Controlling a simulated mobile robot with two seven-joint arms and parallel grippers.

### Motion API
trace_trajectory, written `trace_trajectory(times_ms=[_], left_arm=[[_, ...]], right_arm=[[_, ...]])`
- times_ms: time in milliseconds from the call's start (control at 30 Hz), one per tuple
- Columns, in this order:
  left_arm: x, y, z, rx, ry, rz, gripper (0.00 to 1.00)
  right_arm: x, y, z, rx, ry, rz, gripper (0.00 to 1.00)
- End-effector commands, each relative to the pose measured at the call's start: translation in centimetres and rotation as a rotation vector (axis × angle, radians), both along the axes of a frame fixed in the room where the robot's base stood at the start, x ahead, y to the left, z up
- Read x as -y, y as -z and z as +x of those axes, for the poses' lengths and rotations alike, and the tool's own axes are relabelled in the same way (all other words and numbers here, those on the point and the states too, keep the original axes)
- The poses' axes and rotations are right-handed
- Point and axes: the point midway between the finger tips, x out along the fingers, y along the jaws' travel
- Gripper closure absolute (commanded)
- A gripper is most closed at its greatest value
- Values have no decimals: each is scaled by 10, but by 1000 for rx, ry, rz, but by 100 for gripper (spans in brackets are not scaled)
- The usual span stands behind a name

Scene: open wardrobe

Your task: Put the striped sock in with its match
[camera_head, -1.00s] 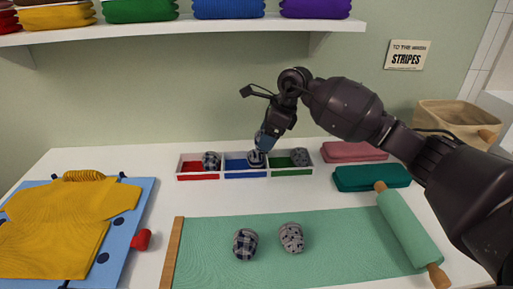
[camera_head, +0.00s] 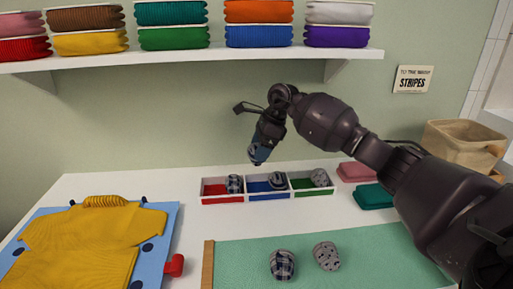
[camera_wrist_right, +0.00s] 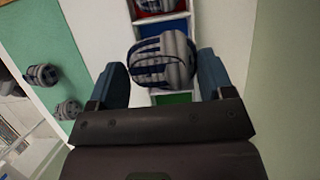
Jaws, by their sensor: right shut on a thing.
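My right gripper (camera_head: 257,158) hangs above the compartment tray (camera_head: 223,201), apart from it. The right wrist view shows a striped blue and grey sock (camera_wrist_right: 163,60) between its two fingers, and the gripper is shut on it. In the head view the fingers mostly hide this sock. The tray's blue middle compartment holds a rolled sock (camera_head: 277,181) whose pattern is hard to make out. A plaid sock (camera_head: 234,183) lies in the red left compartment and a dotted sock (camera_head: 319,177) in the green right one. My left gripper is out of view.
A plaid sock (camera_head: 283,265) and a dotted sock (camera_head: 326,256) lie on the green mat (camera_head: 235,255). A yellow garment (camera_head: 95,240) lies on a blue board at left. Folded cloths (camera_head: 373,196) lie right of the tray. A shelf (camera_head: 190,60) runs above.

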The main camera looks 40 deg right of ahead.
Motion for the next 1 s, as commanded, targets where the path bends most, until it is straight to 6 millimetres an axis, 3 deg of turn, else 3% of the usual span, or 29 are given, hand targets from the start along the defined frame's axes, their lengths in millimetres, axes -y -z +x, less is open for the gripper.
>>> trace_trajectory(times_ms=[1000], left_arm=[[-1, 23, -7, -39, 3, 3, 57]], right_arm=[[-1, 93, 0, -4, 0, 0, 39]])
